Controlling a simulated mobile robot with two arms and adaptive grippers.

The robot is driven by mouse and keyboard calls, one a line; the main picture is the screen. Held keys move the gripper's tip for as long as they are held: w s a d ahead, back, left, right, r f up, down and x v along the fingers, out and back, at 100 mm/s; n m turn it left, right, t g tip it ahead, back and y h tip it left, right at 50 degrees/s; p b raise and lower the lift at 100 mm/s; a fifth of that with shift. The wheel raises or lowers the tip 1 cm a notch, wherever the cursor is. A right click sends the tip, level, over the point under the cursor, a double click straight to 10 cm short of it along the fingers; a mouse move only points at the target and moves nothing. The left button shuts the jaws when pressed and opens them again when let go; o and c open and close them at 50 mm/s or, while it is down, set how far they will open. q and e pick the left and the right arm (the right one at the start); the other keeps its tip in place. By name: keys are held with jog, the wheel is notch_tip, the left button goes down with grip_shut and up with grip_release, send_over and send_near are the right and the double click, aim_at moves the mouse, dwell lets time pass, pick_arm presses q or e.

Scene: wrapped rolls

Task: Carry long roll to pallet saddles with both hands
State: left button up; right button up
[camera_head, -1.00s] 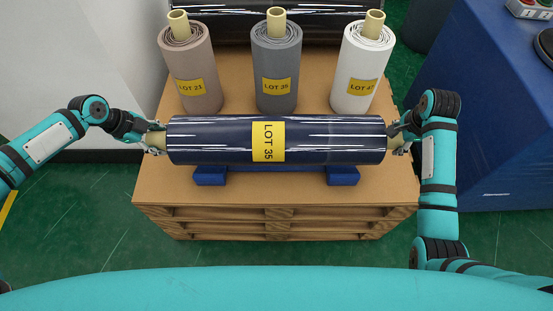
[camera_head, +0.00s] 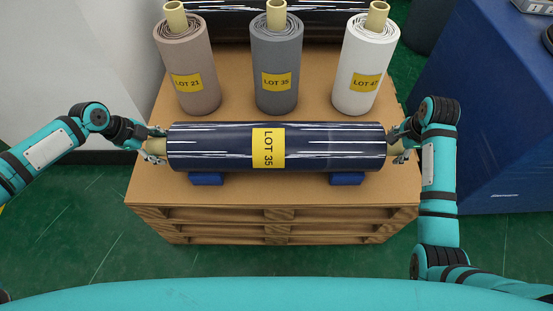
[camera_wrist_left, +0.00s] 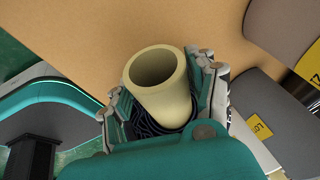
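The long roll (camera_head: 220,146) is dark navy and glossy, with a yellow LOT 35 label, and lies crosswise over the pallet. Two blue saddles (camera_head: 206,179) (camera_head: 347,179) show below its near side; I cannot tell whether it touches them. My left gripper (camera_head: 156,147) is shut around the cream core at the left end. The left wrist view shows the hollow core (camera_wrist_left: 160,85) between the fingers of this gripper (camera_wrist_left: 163,100). My right gripper (camera_head: 400,144) is closed around the core's right end, its fingers partly hidden.
Three upright rolls stand behind on the pallet (camera_head: 160,195): brown LOT 21 (camera_head: 188,60), grey LOT 35 (camera_head: 276,55) and white LOT 47 (camera_head: 362,60). A dark roll (camera_head: 320,28) lies behind them. A blue cabinet (camera_head: 490,140) stands at right, close to my right arm.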

pick_arm(q)
jog(key=shift+o, duration=0.6)
pick_arm(e)
jog(key=shift+o, duration=0.6)
pick_arm(q)
jog(key=shift+r, duration=0.1)
pick_arm(e)
jog(key=shift+r, duration=0.2)
pick_arm(q)
jog(key=v, duration=1.1)
jog(key=shift+s+a+r, duration=0.15)
jog(key=shift+r, duration=0.2)
pick_arm(e)
jog(key=v, duration=1.1)
jog(key=shift+s+r, duration=0.2)
jog(key=shift+r, duration=0.15)
